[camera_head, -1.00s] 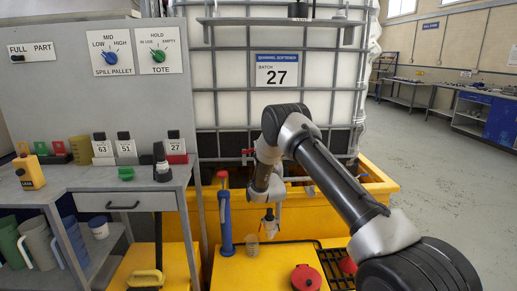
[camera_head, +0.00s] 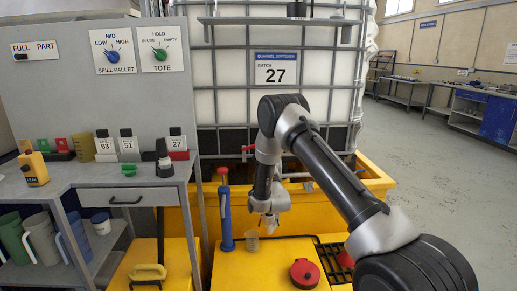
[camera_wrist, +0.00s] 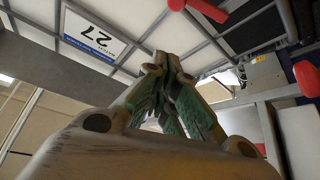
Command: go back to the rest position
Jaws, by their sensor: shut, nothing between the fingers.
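My gripper (camera_head: 269,226) hangs downward at the end of my arm in the head view, above the yellow deck and in front of the caged white tote (camera_head: 232,106). In the wrist view its two greenish fingers (camera_wrist: 163,68) meet at their tips with nothing between them.
A blue pump (camera_head: 226,220) stands left of my gripper. A red-lidded container (camera_head: 304,273) sits on the yellow deck (camera_head: 240,272). A grey bench (camera_head: 85,172) with bottles is at left. The floor at right (camera_head: 440,170) is clear.

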